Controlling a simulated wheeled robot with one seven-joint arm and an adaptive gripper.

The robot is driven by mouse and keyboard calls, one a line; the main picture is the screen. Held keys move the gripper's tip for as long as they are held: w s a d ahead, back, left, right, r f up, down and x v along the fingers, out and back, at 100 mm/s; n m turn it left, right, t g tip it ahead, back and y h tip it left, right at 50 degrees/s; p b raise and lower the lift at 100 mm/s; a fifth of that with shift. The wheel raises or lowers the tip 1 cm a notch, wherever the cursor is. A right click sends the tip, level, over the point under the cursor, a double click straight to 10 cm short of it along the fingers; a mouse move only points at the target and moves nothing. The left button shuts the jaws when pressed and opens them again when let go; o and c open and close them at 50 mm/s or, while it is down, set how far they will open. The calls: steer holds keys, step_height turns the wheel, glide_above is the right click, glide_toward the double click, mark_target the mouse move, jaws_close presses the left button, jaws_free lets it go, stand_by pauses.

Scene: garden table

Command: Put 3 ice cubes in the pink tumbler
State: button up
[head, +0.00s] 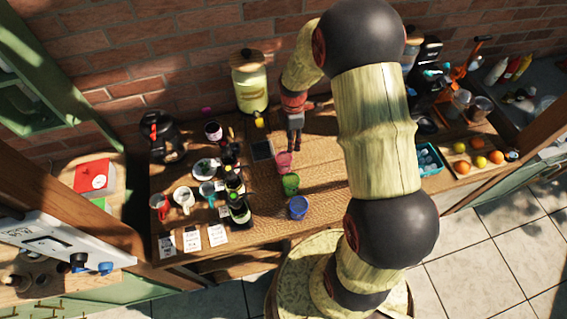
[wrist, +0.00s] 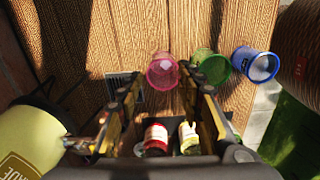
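The pink tumbler (head: 284,160) stands on the wooden table near its middle. In the wrist view the pink tumbler (wrist: 163,73) shows beyond the gap between my fingers; its contents are too small to make out. My gripper (head: 295,147) hangs just behind and above the tumbler in the head view. In the wrist view my gripper (wrist: 162,80) has its fingers spread apart with nothing held between them. A teal tray (head: 433,171) at the table's right holds small pale-blue pieces that may be ice cubes; my arm hides the table to its left.
A green tumbler (head: 290,184) and a blue tumbler (head: 298,207) stand in front of the pink one. Dark bottles (head: 239,212) and mugs crowd the left. A yellow drink dispenser (head: 250,85) stands behind. Fruit (head: 479,161) lies beyond the tray.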

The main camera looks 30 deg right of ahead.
step_height(320, 180, up, 10)
stand_by(0.4)
stand_by(0.3)
steer(key=s+a+m+t+b, duration=0.2)
steer(key=s+a+m+b, duration=0.3)
steer(key=s+b, duration=0.5)
steer(key=s+a+m+t+b, duration=0.3)
steer(key=s+a+m+b, duration=0.3)
steer(key=s+m+b, duration=0.4)
steer(key=shift+s+a+r+t+b, duration=0.3)
steer(key=shift+s+b, duration=0.3)
steer(key=shift+s, duration=0.5)
